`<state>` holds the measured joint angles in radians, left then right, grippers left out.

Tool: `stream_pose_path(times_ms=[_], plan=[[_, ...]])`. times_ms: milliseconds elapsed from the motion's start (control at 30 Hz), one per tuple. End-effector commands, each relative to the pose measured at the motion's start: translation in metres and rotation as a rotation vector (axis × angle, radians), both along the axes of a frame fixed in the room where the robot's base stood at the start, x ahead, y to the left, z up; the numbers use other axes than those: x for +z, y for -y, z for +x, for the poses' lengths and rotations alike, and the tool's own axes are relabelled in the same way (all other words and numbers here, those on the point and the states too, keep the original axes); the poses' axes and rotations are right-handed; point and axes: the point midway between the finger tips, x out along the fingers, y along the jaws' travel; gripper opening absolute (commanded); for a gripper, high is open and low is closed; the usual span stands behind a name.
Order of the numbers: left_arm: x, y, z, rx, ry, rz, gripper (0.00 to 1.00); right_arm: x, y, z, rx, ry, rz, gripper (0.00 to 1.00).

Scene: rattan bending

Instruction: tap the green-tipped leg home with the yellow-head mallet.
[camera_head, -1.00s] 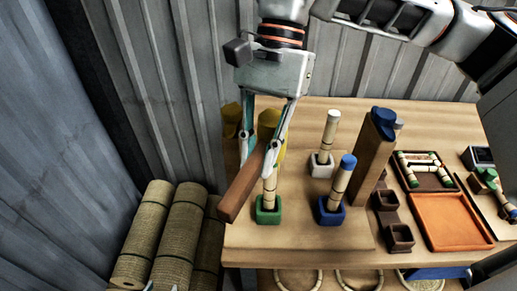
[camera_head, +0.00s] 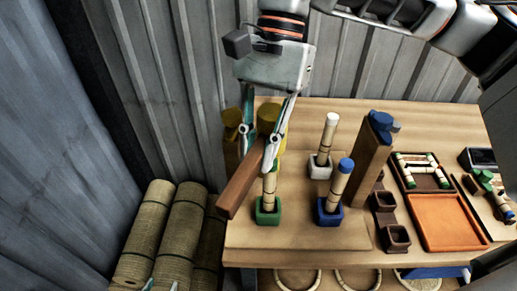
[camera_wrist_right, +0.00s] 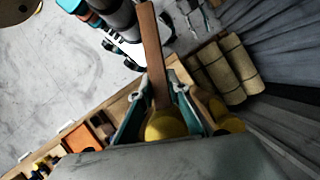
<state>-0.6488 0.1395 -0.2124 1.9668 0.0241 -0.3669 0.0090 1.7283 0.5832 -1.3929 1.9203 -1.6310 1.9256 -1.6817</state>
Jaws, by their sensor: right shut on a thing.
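My right gripper (camera_head: 262,150) is shut on the brown handle of the yellow-head mallet (camera_head: 240,188). The handle slants down to the left; the yellow head (camera_head: 267,117) is at its upper end. The head also shows between the fingers in the right wrist view (camera_wrist_right: 165,126). Below the handle, the green-tipped leg (camera_head: 269,188) stands upright in a green socket (camera_head: 267,214). The handle and fingers cover much of its top. Whether they touch it, I cannot tell. Two fingertips of my left gripper (camera_head: 162,286) show apart at the bottom edge.
A blue-tipped leg (camera_head: 339,182) and a white-tipped leg (camera_head: 327,138) stand in sockets to the right. A tall blue-head mallet (camera_head: 372,155) stands beyond them. Another yellow-topped thing (camera_head: 232,118) stands behind the gripper. An orange tray (camera_head: 448,222) lies at right. Rolled mats (camera_head: 145,232) stand left.

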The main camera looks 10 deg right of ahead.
Motion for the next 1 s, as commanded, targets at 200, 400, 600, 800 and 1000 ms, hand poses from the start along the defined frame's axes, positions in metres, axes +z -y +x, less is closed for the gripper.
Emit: stream_pose_path(times_ms=[200, 400, 600, 800, 1000], plan=[[0.001, 0.0, -0.001, 0.0, -0.005, 0.001, 0.4, 0.005, 0.0, 0.0, 0.001, 0.001, 0.001, 0.0], [0.012, -0.001, -0.003, 0.0, -0.013, 0.003, 0.4, 0.024, 0.0, 0.0, 0.001, 0.001, 0.001, 0.0], [0.016, 0.0, -0.003, 0.0, -0.01, 0.002, 0.4, 0.043, 0.0, 0.0, 0.0, 0.002, 0.001, 0.0], [0.016, 0.0, -0.003, -0.001, -0.009, 0.002, 0.4, 0.05, 0.0, 0.0, 0.001, 0.001, 0.001, 0.0], [0.016, 0.0, -0.002, -0.001, -0.009, 0.002, 0.4, 0.05, 0.0, 0.0, 0.001, 0.001, 0.001, 0.0]])
